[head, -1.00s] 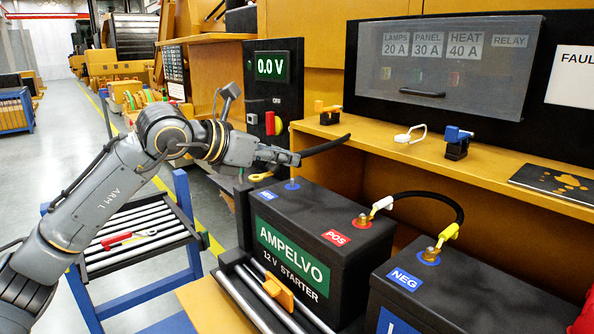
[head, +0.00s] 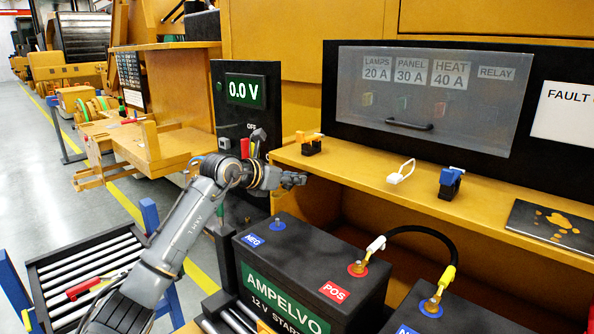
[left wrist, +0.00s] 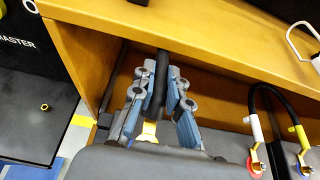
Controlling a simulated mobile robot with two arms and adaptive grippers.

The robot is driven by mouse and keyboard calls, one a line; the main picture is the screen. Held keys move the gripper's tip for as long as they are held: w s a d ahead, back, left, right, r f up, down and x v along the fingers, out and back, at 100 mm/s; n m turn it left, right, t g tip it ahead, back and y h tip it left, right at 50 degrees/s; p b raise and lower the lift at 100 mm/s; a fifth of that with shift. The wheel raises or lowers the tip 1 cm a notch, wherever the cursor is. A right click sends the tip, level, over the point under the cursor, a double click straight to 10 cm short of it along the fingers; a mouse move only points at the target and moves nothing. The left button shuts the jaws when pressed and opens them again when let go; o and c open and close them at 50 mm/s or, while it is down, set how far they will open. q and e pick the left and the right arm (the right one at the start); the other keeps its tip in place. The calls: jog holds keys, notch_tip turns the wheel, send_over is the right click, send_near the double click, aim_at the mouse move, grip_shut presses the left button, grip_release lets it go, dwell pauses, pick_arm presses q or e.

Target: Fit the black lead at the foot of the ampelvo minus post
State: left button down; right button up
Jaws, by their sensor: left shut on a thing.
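The black ampelvo battery (head: 300,262) stands below the wooden shelf. Its minus post (head: 277,225), on a blue ring beside the NEG label, looks bare. My left gripper (head: 294,180) is above and a little right of that post, apart from it. In the left wrist view my left gripper (left wrist: 158,112) is shut on the black lead (left wrist: 161,75), whose yellow end (left wrist: 149,131) shows between the fingers. In the head view the lead cannot be made out. The minus post cannot be made out in the wrist view. My right gripper is not in view.
A black link cable (head: 424,231) joins the red plus post (head: 357,268) to the neighbouring battery's NEG post (head: 431,307). The shelf (head: 400,187) above holds small fuses and a white clip. A blue roller stand (head: 75,262) with red-handled tools is at the left.

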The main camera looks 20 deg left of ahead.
pick_arm(q)
jog(key=shift+w, duration=0.1)
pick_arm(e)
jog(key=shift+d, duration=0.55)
pick_arm(q)
jog(key=shift+f, duration=0.1)
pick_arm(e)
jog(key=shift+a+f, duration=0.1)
pick_arm(q)
jog(key=shift+f+b, duration=1.1)
jog(key=shift+f, duration=0.15)
notch_tip(320, 180, down, 2)
jog(key=shift+f+b, duration=0.1)
jog(key=shift+b, duration=0.65)
jog(key=shift+f, duration=0.15)
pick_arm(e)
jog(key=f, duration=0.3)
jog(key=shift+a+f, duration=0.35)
